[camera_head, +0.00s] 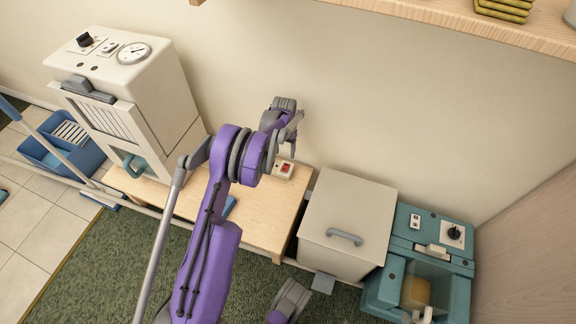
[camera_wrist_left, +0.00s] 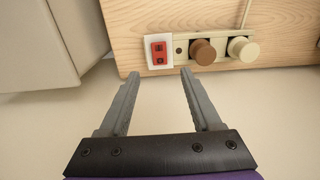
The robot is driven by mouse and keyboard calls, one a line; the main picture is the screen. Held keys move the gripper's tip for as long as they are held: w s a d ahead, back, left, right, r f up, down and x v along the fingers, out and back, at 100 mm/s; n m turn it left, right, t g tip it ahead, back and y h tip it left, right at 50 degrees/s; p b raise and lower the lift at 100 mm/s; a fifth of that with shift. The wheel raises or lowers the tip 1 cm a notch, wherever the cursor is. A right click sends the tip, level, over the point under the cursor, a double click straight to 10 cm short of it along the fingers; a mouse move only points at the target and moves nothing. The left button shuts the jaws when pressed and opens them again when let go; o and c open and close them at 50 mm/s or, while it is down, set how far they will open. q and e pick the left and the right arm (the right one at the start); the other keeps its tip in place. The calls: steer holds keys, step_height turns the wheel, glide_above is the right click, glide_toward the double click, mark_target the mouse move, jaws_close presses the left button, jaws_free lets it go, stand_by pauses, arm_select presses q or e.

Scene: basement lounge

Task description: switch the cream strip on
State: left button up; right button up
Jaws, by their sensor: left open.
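The cream strip (camera_head: 284,169) lies on the wooden table near the wall. In the left wrist view the strip (camera_wrist_left: 268,47) shows a red rocker switch (camera_wrist_left: 159,52) on a white plate at its left end. A brown plug (camera_wrist_left: 203,52) and a cream plug (camera_wrist_left: 242,49) sit beside the switch. Which way the rocker is tipped is too small to tell. My left gripper (camera_head: 294,149) is open and empty, above the strip; in the wrist view its fingertips (camera_wrist_left: 163,73) lie just below the switch, apparently apart from it. My right gripper's fingers do not show.
A white machine (camera_head: 161,92) with a gauge stands left on the wooden table (camera_head: 262,215). A lidded bin (camera_head: 347,210) and a teal machine (camera_head: 428,240) stand right. A wooden shelf (camera_head: 460,20) juts out above. A blue bucket (camera_head: 62,147) is far left.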

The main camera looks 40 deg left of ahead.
mark_target(285, 167)
arm_select(q)
step_height(285, 167, down, 9)
steer(key=shift+f+b, duration=0.1)
steer(key=shift+b, duration=0.85)
jaws_close()
